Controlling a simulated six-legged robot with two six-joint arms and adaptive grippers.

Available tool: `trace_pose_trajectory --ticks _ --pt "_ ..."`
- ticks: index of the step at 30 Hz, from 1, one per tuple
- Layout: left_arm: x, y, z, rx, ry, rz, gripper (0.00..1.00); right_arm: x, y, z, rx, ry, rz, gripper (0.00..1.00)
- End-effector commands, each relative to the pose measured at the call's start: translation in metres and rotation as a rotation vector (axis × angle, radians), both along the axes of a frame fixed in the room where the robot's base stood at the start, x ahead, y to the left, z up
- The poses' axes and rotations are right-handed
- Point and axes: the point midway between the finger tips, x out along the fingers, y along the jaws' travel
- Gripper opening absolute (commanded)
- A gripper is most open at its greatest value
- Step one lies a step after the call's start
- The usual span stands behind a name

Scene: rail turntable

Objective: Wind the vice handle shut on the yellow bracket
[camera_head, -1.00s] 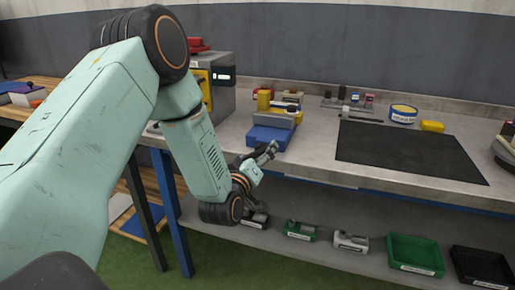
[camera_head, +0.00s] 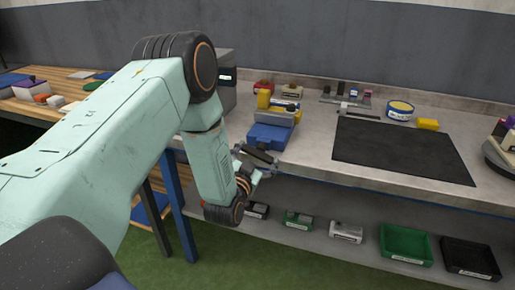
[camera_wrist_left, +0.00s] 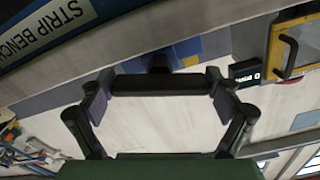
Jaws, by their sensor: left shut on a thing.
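The blue vice (camera_head: 268,137) stands at the front edge of the grey bench, with a grey upper part. My left gripper (camera_head: 258,158) is at the vice's front. In the wrist view its two fingers are shut on the ends of the handle bar. My right gripper is not in view.
A grey machine (camera_head: 227,92) stands left of the vice.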

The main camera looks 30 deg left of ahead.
Motion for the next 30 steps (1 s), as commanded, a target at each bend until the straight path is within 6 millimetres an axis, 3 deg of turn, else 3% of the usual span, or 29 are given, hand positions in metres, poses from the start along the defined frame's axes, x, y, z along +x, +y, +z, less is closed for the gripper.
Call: trace_pose_trajectory --ticks 30 --pt "-0.002 0.001 0.000 0.915 0.228 -0.003 0.59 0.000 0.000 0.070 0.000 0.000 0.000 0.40"
